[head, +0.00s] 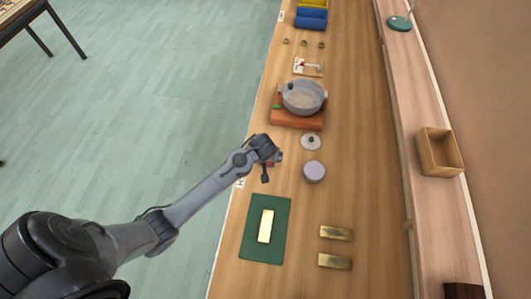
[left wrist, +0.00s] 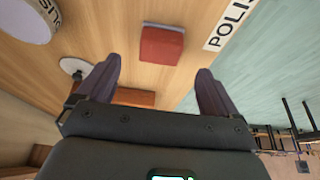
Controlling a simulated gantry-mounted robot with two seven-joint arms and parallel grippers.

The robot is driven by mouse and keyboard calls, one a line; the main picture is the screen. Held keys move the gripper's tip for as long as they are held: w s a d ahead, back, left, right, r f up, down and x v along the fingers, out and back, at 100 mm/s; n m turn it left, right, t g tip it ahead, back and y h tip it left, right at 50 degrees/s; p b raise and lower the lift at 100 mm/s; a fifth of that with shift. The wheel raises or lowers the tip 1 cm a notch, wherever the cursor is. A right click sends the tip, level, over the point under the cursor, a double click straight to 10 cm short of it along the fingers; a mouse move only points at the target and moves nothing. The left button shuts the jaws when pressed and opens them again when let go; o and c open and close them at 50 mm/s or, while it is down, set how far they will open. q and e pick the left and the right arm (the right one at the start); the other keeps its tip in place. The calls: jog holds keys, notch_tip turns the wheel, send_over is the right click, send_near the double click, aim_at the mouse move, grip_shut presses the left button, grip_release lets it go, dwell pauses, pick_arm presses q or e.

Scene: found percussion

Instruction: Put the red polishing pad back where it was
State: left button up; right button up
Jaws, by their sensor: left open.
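The red polishing pad (left wrist: 162,45) lies on the wooden bench near its left edge, beside a white label (left wrist: 230,22) whose visible letters begin "POLI". In the head view only a small red part of the pad shows under my gripper. My left gripper (head: 270,171) is above the bench at the pad. In the left wrist view its two fingers (left wrist: 160,72) are spread apart with nothing between them, and the pad lies beyond the tips. My right gripper is not in view.
A round grey tin (head: 314,172) and a lid (head: 311,142) stand close on the right. A pot (head: 303,97) sits on an orange-brown block (head: 285,118) farther up. A green mat (head: 283,212) bears a gold bar (head: 266,226); two more gold bars (head: 335,233) lie to its right.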

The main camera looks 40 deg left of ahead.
pick_arm(q)
jog(key=s+d+r+m+h, duration=0.1)
jog(key=s+d+r+m, duration=0.1)
jog(key=s, duration=0.6)
jog(key=s+d+r+m, duration=0.3)
jog(key=s+d+r, duration=0.1)
jog(key=s, duration=0.4)
jog(key=s+d+r+m+h, duration=0.1)
jog(key=s+d+r+m, duration=0.1)
jog(key=s, duration=0.6)
jog(key=d+m, duration=0.1)
jog(key=d, duration=0.1)
jog(key=shift+s+d+r+h, duration=0.2)
jog(key=shift+d+r+h, duration=0.1)
jog(key=shift+d+r, duration=0.1)
notch_tip(320, 180, up, 13)
jog(key=p, duration=1.2)
jog(key=shift+f+p, duration=0.2)
jog(key=shift+p, duration=0.15)
jog(key=shift+f, duration=0.1)
